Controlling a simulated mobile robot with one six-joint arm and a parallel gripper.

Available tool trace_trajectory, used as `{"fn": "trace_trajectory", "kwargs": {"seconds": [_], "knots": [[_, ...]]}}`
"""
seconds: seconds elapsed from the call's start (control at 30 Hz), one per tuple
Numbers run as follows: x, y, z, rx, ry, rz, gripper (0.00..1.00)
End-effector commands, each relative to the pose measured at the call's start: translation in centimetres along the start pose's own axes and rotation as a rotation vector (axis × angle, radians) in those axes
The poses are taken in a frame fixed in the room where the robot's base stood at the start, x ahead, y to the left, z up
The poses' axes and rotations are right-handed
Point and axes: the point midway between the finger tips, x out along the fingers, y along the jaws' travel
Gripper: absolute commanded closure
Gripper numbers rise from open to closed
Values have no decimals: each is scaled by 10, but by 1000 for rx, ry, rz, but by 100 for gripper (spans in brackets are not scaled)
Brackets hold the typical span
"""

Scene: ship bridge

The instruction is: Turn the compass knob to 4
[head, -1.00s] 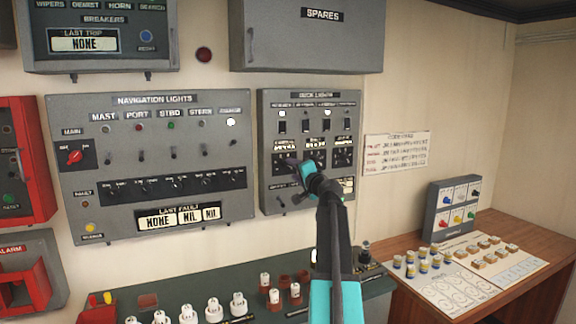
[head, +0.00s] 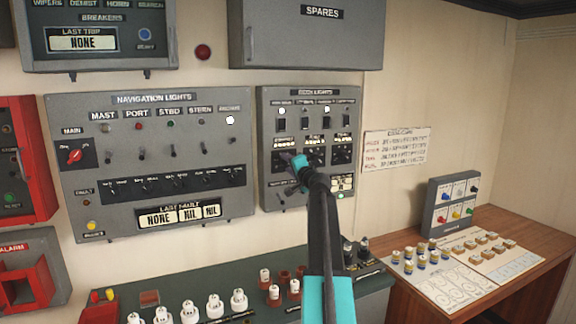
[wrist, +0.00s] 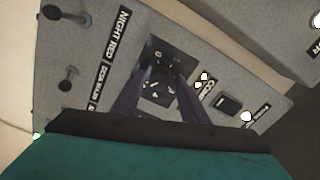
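The compass knob (wrist: 160,76) is a dark knob on a black square dial plate with small white marks, beside a label beginning "COM" in the wrist view. My gripper (wrist: 161,88) has its two purple fingers apart, one on each side of the knob, with the knob between the tips. I cannot tell whether the fingers touch it. In the head view my gripper (head: 296,162) is at the left dial of the deck lights panel (head: 266,120) and hides most of that dial. The knob's pointer setting is not readable.
Other dials sit to the right on the same panel, with switches above them. The navigation lights panel (head: 150,205) is on the left. Below is a green console (head: 245,310) with several white and red pieces. A code card (head: 396,150) hangs to the right.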

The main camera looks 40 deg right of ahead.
Motion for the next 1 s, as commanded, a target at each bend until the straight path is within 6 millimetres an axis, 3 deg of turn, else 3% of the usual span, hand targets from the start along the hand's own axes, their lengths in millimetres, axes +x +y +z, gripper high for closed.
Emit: {"fn": "trace_trajectory", "kwargs": {"seconds": [0.03,0.2,1.0], "knots": [[0,0,0,0,0,0,70],[0,-1,2,0,-2,-1,95],[1,4,3,-142,-1,-2,95]]}}
